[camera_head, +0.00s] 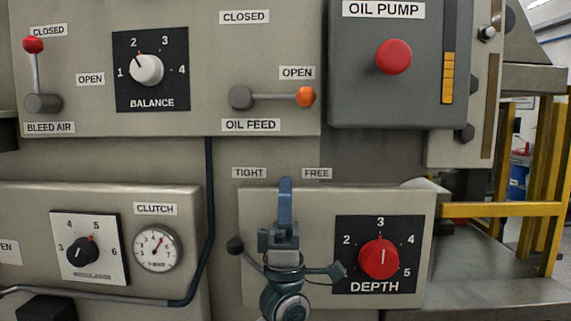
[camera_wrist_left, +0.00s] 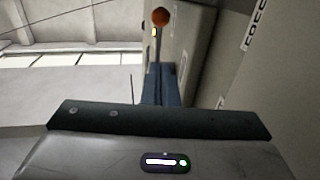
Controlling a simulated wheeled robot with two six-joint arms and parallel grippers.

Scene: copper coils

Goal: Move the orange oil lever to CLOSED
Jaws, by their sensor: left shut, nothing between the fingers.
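The oil feed lever has an orange knob (camera_head: 306,97) on a thin rod that lies level, pointing right from its grey pivot (camera_head: 241,97). The knob is just under the OPEN label (camera_head: 297,73). The CLOSED label (camera_head: 244,17) is above the pivot. My left gripper (camera_head: 285,182) points up, below the lever rod in the head view and apart from it. Its fingers are shut and empty. In the left wrist view the orange knob (camera_wrist_left: 161,17) shows beyond the shut fingertips (camera_wrist_left: 160,72). My right gripper is in neither view.
A red-knobbed bleed air lever (camera_head: 33,45) and a balance dial (camera_head: 147,70) are to the left. The red oil pump button (camera_head: 393,57) is to the right. A depth dial (camera_head: 379,258) and a black-knobbed lever (camera_head: 236,246) sit close to my left gripper.

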